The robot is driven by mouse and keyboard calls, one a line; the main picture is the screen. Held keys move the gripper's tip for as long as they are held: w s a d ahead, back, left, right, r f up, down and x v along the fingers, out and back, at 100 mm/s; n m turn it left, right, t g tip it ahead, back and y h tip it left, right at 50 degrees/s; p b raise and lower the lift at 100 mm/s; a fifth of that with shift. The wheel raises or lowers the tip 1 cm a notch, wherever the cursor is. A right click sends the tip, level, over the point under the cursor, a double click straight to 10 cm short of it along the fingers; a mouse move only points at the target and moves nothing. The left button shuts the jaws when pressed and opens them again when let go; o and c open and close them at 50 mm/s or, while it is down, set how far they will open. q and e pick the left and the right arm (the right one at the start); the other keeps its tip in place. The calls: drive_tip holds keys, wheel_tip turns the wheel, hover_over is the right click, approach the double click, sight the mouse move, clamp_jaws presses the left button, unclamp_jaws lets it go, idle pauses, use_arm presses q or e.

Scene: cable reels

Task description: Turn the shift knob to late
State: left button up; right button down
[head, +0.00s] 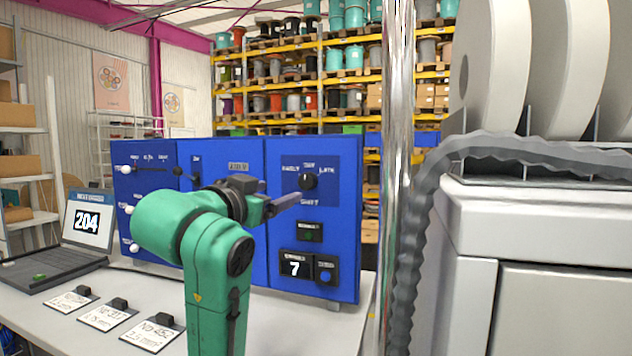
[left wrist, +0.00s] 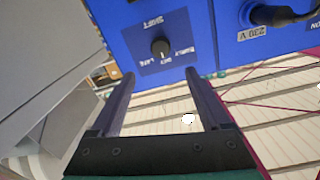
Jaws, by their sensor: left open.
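The shift knob (head: 308,181) is a small black round knob on a dark blue plate on the blue panel's right section, with EARLY at left, a middle label above, LATE at right and SHIFT below. Its exact pointer setting is too small to tell. It also shows in the left wrist view (left wrist: 160,48), upside down, beyond the fingers. My left gripper (head: 294,199) is in front of the panel, just left of and below the knob. In the left wrist view its two fingers (left wrist: 159,76) are apart with nothing between them. My right gripper is out of view.
Below the knob are a green button (head: 308,232), a counter showing 7 (head: 295,268) and a blue button (head: 326,276). A laptop (head: 85,225) and several label cards (head: 104,318) lie on the table. A grey machine with a corrugated hose (head: 407,230) stands at right.

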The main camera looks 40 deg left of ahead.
sight(305, 181)
use_arm(q)
drive_tip(key=p+x, duration=0.3)
drive_tip(key=x, duration=1)
drive_tip(key=shift+w+r+p, duration=0.1)
drive_tip(key=shift+r+p, duration=0.05)
drive_tip(key=shift+p, duration=0.2)
drive_tip(key=shift+w+a, duration=0.1)
drive_tip(key=shift+w, duration=0.05)
clamp_jaws()
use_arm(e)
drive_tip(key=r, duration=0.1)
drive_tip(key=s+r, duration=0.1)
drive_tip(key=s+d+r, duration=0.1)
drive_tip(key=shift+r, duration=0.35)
